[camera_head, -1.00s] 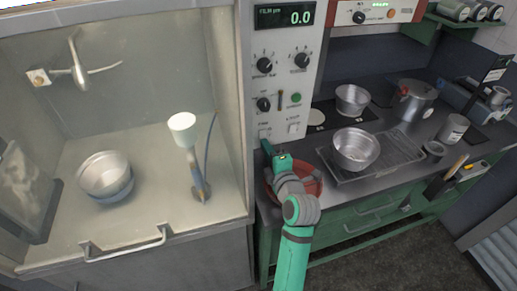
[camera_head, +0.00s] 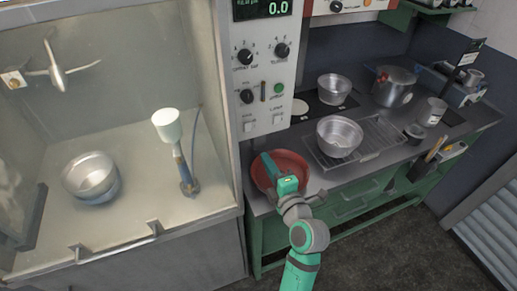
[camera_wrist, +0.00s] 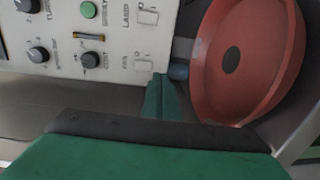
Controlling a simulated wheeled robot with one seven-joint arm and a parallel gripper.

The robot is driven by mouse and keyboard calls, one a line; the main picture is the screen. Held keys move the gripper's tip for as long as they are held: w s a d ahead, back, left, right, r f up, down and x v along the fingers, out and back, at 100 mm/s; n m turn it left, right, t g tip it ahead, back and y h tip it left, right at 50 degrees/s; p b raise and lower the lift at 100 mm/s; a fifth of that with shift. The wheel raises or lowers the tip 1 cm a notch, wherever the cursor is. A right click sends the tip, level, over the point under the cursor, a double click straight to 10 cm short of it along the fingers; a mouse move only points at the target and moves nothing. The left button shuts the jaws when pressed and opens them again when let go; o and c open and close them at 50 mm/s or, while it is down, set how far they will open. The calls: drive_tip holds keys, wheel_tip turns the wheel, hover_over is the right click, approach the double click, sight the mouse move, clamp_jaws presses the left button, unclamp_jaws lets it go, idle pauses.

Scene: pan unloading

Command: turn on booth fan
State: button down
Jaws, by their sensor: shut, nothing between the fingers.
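The booth fan (camera_head: 57,70), a small pale propeller on the booth's back wall, shows at the upper left in the head view. The control panel (camera_head: 266,75) stands right of the booth, with black knobs, a green button (camera_wrist: 88,10) and small white switches (camera_wrist: 144,63) along its lower edge. My gripper (camera_head: 267,163) is shut and empty, over the red pan in the head view. In the wrist view its fingers (camera_wrist: 161,97) point toward the panel's lower edge, below the switches. I cannot tell whether they touch it.
The red pan (camera_wrist: 215,75) lies on the counter just right of my fingers. A metal pot on a rack (camera_head: 338,137) and other pots stand further right. The booth (camera_head: 215,205) holds a bowl (camera_head: 90,178) and a white-topped stand (camera_head: 167,125). The floor in front is clear.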

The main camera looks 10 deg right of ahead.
drive_tip(key=s, duration=0.3)
drive_tip(key=shift+s+d+f, duration=0.2)
drive_tip(key=shift+s+f, duration=0.1)
drive_tip(key=shift+s, duration=0.2)
drive_tip(key=shift+a, duration=0.15)
drive_tip(key=shift+s+d, duration=0.1)
drive_tip(key=shift+d, duration=0.25)
drive_tip(key=shift+a, duration=0.1)
